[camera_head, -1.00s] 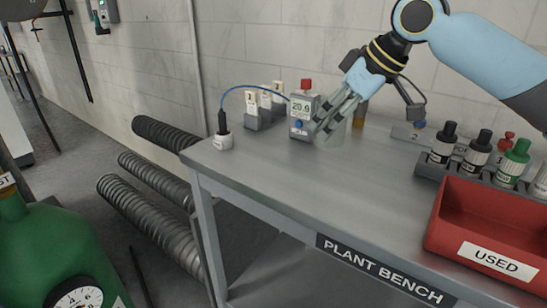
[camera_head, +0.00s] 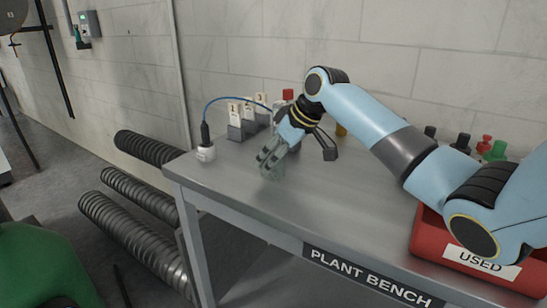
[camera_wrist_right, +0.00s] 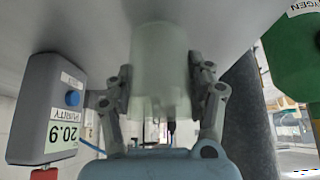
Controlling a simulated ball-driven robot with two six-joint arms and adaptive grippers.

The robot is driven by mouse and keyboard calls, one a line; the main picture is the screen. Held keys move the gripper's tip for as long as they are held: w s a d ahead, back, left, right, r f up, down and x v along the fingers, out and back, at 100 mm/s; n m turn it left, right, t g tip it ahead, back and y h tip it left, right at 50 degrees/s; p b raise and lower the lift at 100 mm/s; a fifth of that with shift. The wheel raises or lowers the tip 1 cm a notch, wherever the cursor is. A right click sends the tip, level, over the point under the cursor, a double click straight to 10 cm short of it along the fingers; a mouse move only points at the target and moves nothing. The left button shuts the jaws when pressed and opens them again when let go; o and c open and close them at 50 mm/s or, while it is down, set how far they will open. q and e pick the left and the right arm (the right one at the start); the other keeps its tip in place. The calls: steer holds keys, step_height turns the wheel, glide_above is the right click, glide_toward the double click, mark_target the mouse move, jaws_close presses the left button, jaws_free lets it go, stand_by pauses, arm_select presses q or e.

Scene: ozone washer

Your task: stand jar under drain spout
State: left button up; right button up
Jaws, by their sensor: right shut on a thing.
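A pale, translucent jar (camera_wrist_right: 160,62) is between the fingers of my right gripper (camera_wrist_right: 163,100) in the right wrist view, which shows the bench upside down. The gripper is shut on the jar's sides. In the head view the right gripper (camera_head: 270,158) points down over the left part of the bench, with the jar (camera_head: 271,173) mostly hidden by the fingers. I cannot tell whether the jar touches the bench top. No drain spout can be made out. My left gripper is not in view.
The plant bench (camera_head: 340,215) is clear in its middle. A purity meter (camera_wrist_right: 48,108) stands close to the gripper. A red bin (camera_head: 430,245) is at right; a green cylinder (camera_head: 40,265) is at lower left.

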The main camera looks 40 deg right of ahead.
steer(key=shift+f, duration=0.15)
steer(key=o, duration=1.3)
